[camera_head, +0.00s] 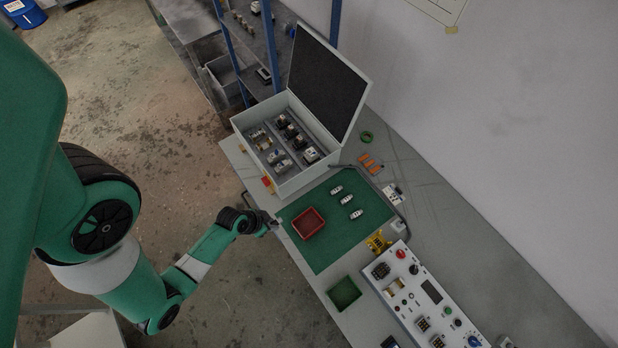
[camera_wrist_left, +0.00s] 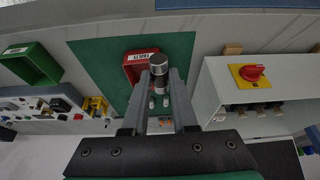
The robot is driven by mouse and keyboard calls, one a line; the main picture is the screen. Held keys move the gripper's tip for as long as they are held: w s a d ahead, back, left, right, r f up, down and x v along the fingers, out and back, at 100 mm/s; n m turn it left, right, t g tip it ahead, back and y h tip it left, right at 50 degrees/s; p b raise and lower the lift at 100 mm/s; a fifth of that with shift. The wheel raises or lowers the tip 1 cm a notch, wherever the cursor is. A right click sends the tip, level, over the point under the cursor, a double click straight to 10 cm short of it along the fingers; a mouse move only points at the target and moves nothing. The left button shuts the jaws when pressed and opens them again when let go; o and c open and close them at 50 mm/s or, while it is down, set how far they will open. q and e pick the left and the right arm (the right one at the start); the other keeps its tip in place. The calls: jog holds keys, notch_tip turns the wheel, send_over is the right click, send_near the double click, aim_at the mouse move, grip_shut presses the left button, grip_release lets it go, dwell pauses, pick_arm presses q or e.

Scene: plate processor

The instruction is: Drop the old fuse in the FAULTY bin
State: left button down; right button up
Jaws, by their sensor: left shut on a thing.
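My left gripper (camera_head: 273,224) is at the left edge of the green mat, just left of the red bin (camera_head: 308,236). In the left wrist view the gripper (camera_wrist_left: 160,90) is shut on the old fuse (camera_wrist_left: 159,66), a cylinder with a silver end cap and a dark body. The red bin (camera_wrist_left: 130,72) with a white FAULTY label lies behind the fuse there, partly hidden by it and the fingers. In the head view the fuse is too small to make out clearly. My right gripper is in neither view.
Three small white fuses (camera_head: 347,201) lie on the green mat (camera_head: 335,240) right of the red bin. A green bin (camera_head: 344,293) stands nearer the front. An open grey cabinet (camera_head: 290,150) with a raised lid stands behind the mat; a control panel (camera_head: 425,300) is at right.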

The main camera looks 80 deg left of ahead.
pick_arm(q)
jog(key=s, duration=0.2)
jog(key=b, duration=0.7)
send_near(309, 224)
jog(key=shift+w+a+f, duration=0.3)
jog(key=shift+f, duration=0.4)
jog(key=shift+w+f, duration=0.15)
jog(key=shift+w, duration=0.15)
jog(key=b+x, duration=0.1)
jog(key=x, duration=0.1)
jog(key=b+x, duration=0.1)
jog(key=b, duration=0.1)
jog(key=shift+d+f, duration=0.1)
jog(key=shift+f, duration=0.4)
jog(key=shift+s+f, duration=0.15)
jog(key=shift+f, duration=0.05)
jog(key=shift+r, duration=0.15)
